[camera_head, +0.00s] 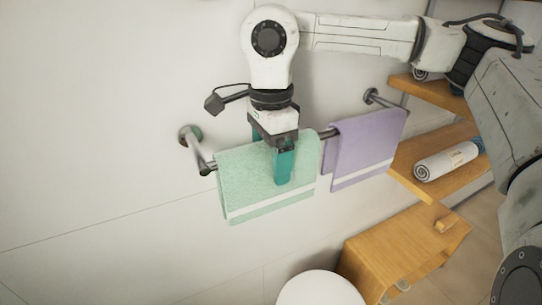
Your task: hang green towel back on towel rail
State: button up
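The green towel (242,184) is pale mint with a white stripe near its lower edge. It hangs draped over the left part of the metal towel rail (328,134). My gripper (270,150) points down over the towel's upper edge. One teal finger is in front of the towel, and the other is behind it, mostly hidden. The fingers stand apart with the rail and towel between them. The towel's back side is hidden.
A lilac towel (364,146) hangs on the right part of the rail. Wooden shelves (408,158) with a rolled towel (447,161) stand at the right. A wooden cabinet (395,250) and a round white object (318,288) are below. The wall at the left is bare.

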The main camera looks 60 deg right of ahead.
jog(key=shift+o, duration=0.5)
notch_tip(320, 180, up, 11)
jog(key=shift+f+p, duration=0.1)
jog(key=shift+p, duration=0.55)
